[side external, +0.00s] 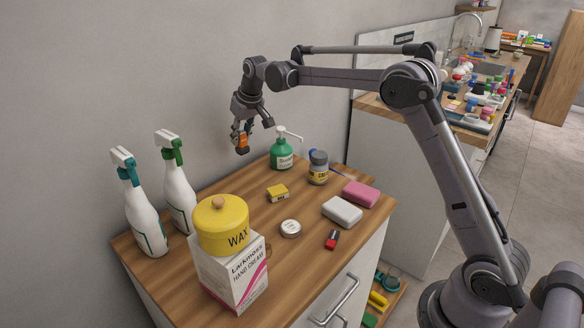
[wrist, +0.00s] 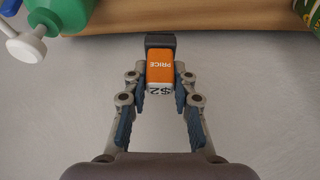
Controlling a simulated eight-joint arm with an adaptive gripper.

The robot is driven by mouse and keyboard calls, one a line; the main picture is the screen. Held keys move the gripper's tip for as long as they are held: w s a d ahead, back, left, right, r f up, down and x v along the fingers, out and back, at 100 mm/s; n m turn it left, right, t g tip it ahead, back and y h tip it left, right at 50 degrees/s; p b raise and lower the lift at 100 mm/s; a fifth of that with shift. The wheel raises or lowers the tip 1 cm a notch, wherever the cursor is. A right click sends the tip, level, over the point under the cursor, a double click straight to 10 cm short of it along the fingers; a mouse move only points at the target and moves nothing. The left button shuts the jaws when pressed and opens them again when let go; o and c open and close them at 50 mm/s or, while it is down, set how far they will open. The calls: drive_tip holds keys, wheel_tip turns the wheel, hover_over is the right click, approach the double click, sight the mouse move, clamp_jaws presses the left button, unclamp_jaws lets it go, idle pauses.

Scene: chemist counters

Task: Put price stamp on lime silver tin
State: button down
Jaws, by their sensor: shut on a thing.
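My gripper (side external: 240,128) is shut on the price stamp (side external: 242,144), high above the back of the wooden counter, to the left of the green pump bottle. In the wrist view the stamp (wrist: 160,70) is an orange block with a black end, marked PRICE, held between both fingers (wrist: 160,88). A small round silver tin with a pale lid (side external: 290,228) lies flat on the counter near its middle, well apart from my gripper. Its lid print is too small to read. The tin does not show in the wrist view.
The green pump bottle (side external: 281,153) and a grey-lidded jar (side external: 318,168) stand at the back. A yellow box (side external: 277,193), white bar (side external: 342,211), pink bar (side external: 360,194) and red-black item (side external: 332,239) surround the tin. A yellow WAX tin (side external: 221,224) tops a carton (side external: 230,275).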

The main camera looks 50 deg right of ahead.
drive_tip(key=s+d+r, duration=0.1)
drive_tip(key=s+r, duration=0.2)
drive_tip(key=s, duration=0.4)
drive_tip(key=s+d+r, duration=0.2)
drive_tip(key=s+r, duration=0.1)
drive_tip(key=s, duration=0.4)
drive_tip(key=s+f, duration=0.2)
drive_tip(key=s, duration=1.5)
hover_over(291, 226)
wheel_tip(291, 226, down, 7)
drive_tip(key=shift+n, duration=0.4)
drive_tip(key=shift+f, duration=2)
drive_tip(key=shift+f, duration=0.1)
drive_tip(key=c, duration=1.1)
unclamp_jaws()
